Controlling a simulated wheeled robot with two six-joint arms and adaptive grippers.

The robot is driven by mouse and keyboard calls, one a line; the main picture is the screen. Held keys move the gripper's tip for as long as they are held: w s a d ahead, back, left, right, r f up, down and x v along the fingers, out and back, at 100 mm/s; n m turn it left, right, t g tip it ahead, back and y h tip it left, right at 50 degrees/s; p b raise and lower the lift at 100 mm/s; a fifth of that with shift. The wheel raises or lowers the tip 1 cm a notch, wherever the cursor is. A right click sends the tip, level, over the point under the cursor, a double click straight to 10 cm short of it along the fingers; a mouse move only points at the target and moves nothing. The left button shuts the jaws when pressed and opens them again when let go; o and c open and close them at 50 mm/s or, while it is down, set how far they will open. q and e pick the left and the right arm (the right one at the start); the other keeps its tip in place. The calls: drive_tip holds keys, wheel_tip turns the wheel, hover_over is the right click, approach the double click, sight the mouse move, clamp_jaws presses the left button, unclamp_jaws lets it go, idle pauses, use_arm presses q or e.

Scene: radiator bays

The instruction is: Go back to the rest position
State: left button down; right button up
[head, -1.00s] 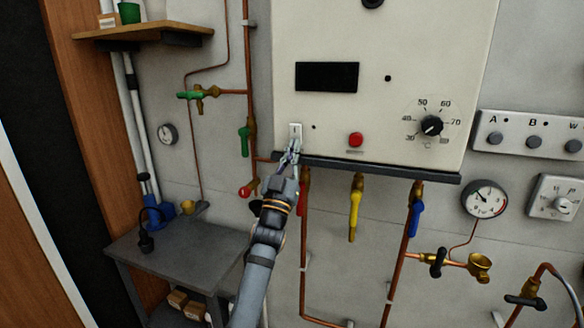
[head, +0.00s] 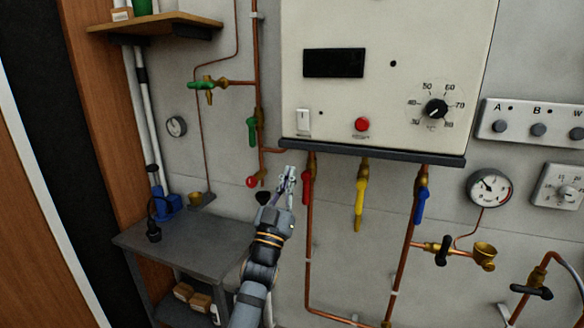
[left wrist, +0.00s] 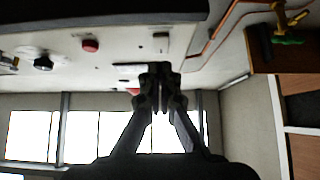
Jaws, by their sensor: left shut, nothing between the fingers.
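My left gripper (head: 288,175) is shut and empty. In the head view it is below the boiler's lower left corner, just left of the red-handled valve and apart from the panel. The gripper also shows in the left wrist view (left wrist: 160,108), its fingers together with nothing between them. The cream boiler (head: 400,90) has a white rocker switch (head: 303,121), a red button (head: 362,124), a dark display and a temperature dial (head: 436,109). My right gripper does not show.
Red (head: 308,187), yellow (head: 360,205) and blue (head: 420,205) valve handles hang on pipes under the boiler. A grey bench (head: 180,238) stands at the lower left. A wooden shelf (head: 160,24) is at the upper left. A gauge (head: 490,187) is at the right.

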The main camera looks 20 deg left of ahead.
use_arm(q)
drive_tip(key=w+f+g, duration=0.3)
drive_tip(key=f+g, duration=0.3)
drive_tip(key=f, duration=2.1)
drive_tip(key=s+a+f+g, duration=0.1)
drive_tip(key=s+f+g, duration=0.15)
drive_tip(key=f, duration=0.65)
drive_tip(key=s+a+f+g+y, duration=0.15)
drive_tip(key=s+f, duration=0.25)
drive_tip(key=f, duration=0.6)
drive_tip(key=s+f+g, duration=0.3)
drive_tip(key=f, duration=0.6)
drive_tip(key=s+a+f+g, duration=0.3)
drive_tip(key=s+f+g, duration=0.3)
drive_tip(key=s+f, duration=1.45)
drive_tip(key=s+a+f+g, duration=0.1)
drive_tip(key=s+f+g, duration=0.2)
drive_tip(key=s, duration=1)
drive_tip(key=s+a+f+g, duration=0.1)
drive_tip(key=s+f, duration=0.4)
drive_tip(key=s, duration=0.8)
drive_tip(key=shift+s+a+g, duration=0.15)
drive_tip(key=shift+g, duration=0.75)
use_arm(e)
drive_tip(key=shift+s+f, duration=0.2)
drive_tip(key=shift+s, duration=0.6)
